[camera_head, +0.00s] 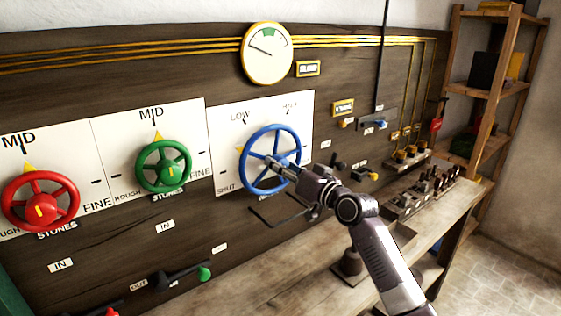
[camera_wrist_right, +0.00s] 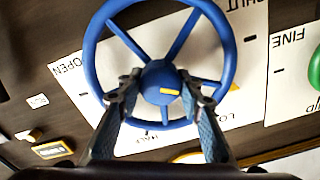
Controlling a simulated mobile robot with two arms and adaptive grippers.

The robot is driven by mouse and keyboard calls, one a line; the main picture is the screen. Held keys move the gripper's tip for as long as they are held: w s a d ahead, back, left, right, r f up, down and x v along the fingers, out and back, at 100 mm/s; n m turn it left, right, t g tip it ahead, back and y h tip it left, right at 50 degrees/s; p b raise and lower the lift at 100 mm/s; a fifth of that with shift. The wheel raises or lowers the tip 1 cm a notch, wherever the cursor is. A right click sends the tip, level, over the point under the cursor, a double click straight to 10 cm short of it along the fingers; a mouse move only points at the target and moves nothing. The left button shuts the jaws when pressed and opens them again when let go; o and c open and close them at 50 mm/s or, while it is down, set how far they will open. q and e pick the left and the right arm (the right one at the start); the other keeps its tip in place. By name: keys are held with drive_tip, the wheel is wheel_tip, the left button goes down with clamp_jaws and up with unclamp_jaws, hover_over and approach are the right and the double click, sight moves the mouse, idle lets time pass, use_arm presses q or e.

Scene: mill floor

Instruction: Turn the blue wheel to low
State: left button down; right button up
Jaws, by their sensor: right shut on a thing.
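The blue wheel (camera_head: 249,172) is mounted on a white plate (camera_head: 225,118) reading SHUT, LOW and HALF in the head view. My right gripper (camera_head: 272,163) reaches its middle from the right. In the right wrist view the gripper (camera_wrist_right: 160,76) is shut on the hub of the blue wheel (camera_wrist_right: 92,42), one finger on each side. A yellow pointer (camera_head: 240,156) shows at the wheel's left rim, between SHUT and LOW; it also shows in the wrist view (camera_wrist_right: 235,86). The hub has a yellow mark (camera_wrist_right: 171,91). My left gripper is not in view.
A green wheel (camera_head: 164,166) and a red wheel (camera_head: 40,201), both near MID, are to the left. A round gauge (camera_head: 267,52) is above. Levers and small switches (camera_head: 375,124) are to the right. A wooden bench (camera_head: 265,272) runs below the panel.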

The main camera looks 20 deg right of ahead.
drive_tip(key=m+p, duration=0.2)
drive_tip(key=m, duration=0.3)
drive_tip(key=shift+m, duration=0.3)
idle(0.4)
drive_tip(key=o, duration=1.2)
drive_tip(key=shift+d, duration=0.1)
drive_tip(key=shift+c, duration=0.2)
drive_tip(key=v, duration=1.2)
drive_tip(key=shift+f, duration=0.2)
